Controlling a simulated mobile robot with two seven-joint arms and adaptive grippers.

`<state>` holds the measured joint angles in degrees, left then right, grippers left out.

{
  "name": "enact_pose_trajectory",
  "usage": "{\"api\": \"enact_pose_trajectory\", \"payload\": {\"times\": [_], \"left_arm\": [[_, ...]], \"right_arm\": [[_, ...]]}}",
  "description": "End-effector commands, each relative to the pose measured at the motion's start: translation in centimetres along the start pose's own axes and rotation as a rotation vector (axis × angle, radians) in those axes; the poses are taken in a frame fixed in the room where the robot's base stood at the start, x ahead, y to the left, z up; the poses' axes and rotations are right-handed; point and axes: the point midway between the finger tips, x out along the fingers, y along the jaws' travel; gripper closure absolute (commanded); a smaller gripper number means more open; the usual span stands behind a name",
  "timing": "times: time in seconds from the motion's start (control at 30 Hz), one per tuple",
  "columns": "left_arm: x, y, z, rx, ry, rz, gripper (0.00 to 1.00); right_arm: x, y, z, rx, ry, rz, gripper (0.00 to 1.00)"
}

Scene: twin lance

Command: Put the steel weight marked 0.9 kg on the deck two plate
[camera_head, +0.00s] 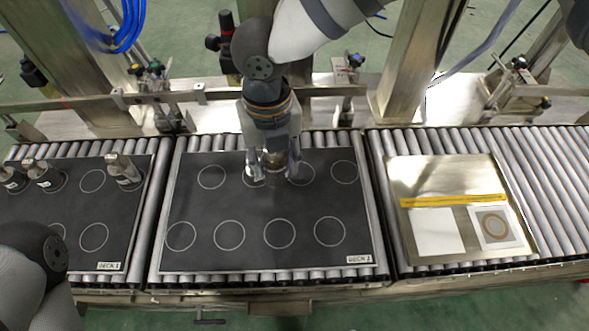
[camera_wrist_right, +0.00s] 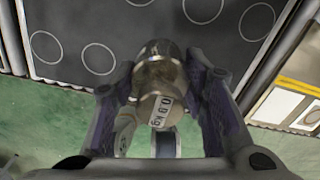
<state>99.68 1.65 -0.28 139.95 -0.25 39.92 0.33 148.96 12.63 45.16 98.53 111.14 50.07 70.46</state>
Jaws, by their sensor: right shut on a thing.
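The steel weight marked 0.9 kg (camera_wrist_right: 158,82) is held between the fingers of my right gripper (camera_wrist_right: 162,88); its white label faces the wrist camera. In the head view my right gripper (camera_head: 273,172) hangs over the back row of circles on the deck two plate (camera_head: 205,212), and the weight (camera_head: 275,160) is mostly hidden between the fingers. I cannot tell whether its base touches the plate. The black plate has two rows of white circles and a DECK 2 label. My left gripper is out of view; only part of my left arm shows at lower left.
The deck one plate (camera_head: 70,210) at left carries several steel weights (camera_head: 124,171) in its back row. A metal tray (camera_head: 430,175) with yellow tape and two pale squares lies on the rollers at right. A rail and posts stand behind. The front circles of deck two are clear.

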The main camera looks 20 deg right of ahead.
Motion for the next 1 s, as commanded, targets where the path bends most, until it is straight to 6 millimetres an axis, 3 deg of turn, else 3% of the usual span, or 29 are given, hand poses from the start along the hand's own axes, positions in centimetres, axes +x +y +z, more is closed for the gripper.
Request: {"api": "enact_pose_trajectory", "payload": {"times": [0.13, 0.37, 0.57, 0.77, 1.0], "left_arm": [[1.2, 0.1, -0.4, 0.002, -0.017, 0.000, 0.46], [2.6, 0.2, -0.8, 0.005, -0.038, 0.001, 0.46], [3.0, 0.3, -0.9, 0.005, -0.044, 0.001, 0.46], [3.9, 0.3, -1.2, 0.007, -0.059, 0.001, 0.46], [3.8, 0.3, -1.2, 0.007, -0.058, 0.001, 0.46]], "right_arm": [[2.2, -3.1, 2.6, 0.006, 0.001, 0.001, 1.00], [6.2, -5.8, 4.7, 0.001, 0.001, 0.001, 1.00], [7.4, -6.6, 5.4, 0.000, 0.000, 0.001, 1.00], [10.7, -6.9, 5.5, -0.003, 0.002, 0.000, 1.00], [10.6, -6.8, 5.6, -0.002, -0.002, 0.001, 1.00]]}}
